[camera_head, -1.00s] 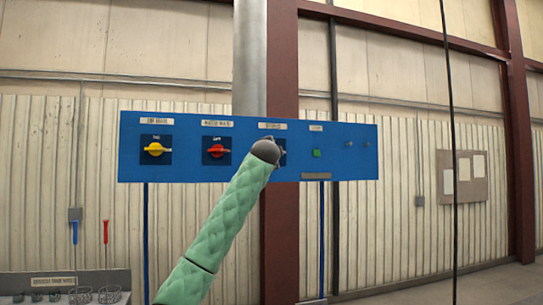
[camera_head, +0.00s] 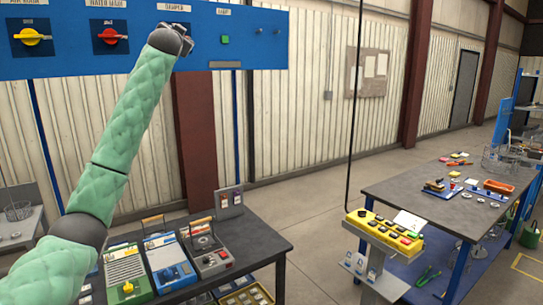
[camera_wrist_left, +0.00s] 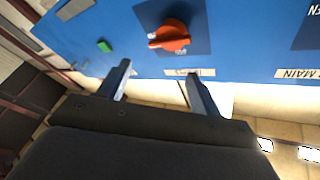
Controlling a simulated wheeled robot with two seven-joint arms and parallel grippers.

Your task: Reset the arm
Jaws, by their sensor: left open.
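My left arm, in a green quilted sleeve, reaches up from the lower left in the head view. Its gripper (camera_head: 178,38) is in front of the third switch position on the blue control panel (camera_head: 262,50). In the left wrist view my left gripper (camera_wrist_left: 157,75) is open, with nothing between its fingers. An orange-red rotary knob (camera_wrist_left: 170,36) lies beyond the fingertips there, apart from them. In the head view the gripper hides that switch. The yellow knob (camera_head: 31,37) and red knob (camera_head: 110,36) are to its left. My right gripper is not in view.
A green button (camera_head: 225,40) is right of the gripper on the panel. Below stands a dark bench (camera_head: 265,238) with several control boxes. A yellow pendant (camera_head: 380,230) is on a stand, with a cable above. A cluttered worktable (camera_head: 400,190) is at right; floor lies between.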

